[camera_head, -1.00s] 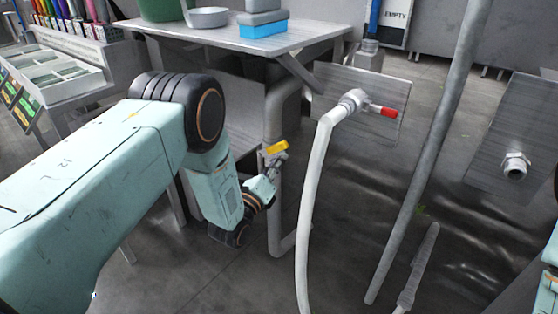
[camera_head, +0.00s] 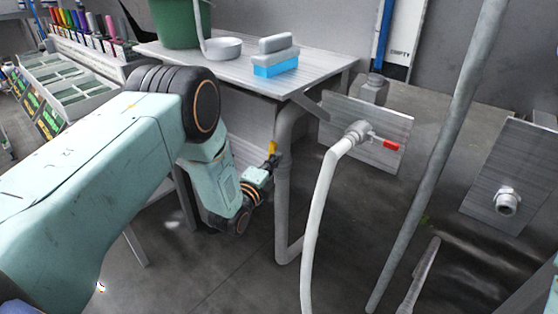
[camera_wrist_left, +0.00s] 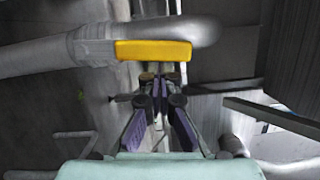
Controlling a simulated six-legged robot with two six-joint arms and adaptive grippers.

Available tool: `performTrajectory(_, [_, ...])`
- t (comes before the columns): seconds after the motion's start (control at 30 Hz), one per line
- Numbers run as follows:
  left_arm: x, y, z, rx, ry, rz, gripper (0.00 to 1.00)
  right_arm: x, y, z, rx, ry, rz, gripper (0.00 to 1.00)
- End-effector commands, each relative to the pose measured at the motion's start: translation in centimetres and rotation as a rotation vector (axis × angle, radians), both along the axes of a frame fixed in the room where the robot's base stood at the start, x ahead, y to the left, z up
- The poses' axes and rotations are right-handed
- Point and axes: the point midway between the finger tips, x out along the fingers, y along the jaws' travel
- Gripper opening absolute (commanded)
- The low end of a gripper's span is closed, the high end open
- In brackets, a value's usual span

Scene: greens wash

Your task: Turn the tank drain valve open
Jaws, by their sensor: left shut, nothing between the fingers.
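The tank drain valve has a yellow lever handle (camera_head: 272,147) at the grey pipe (camera_head: 283,200) under the table. In the head view the handle looks narrow and close to upright, roughly in line with the pipe. In the left wrist view the yellow handle (camera_wrist_left: 153,50) lies level, roughly along the pipe (camera_wrist_left: 45,57). My left gripper (camera_head: 273,161) is shut and empty just below the handle. Its fingertips (camera_wrist_left: 160,82) sit close to the handle's edge in the wrist view; I cannot tell whether they touch. My right gripper is out of view.
A red-handled tap (camera_head: 390,145) with a white hose (camera_head: 318,210) stands right of the pipe. A slanted grey pole (camera_head: 430,150) rises farther right.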

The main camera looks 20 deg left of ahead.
Motion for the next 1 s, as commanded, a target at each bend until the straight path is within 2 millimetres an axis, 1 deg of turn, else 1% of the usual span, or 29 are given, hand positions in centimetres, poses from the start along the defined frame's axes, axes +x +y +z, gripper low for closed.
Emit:
performTrajectory(0.1, [0.17,0.56,0.3,-0.011,0.004,0.003,0.0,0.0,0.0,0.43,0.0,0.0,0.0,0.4])
performTrajectory(0.3, [0.31,0.94,0.4,-0.009,0.003,0.002,0.0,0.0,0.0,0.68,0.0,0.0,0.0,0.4])
performTrajectory(1.0, [0.41,1.02,0.42,-0.007,0.003,0.001,0.0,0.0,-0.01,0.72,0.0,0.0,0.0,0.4])
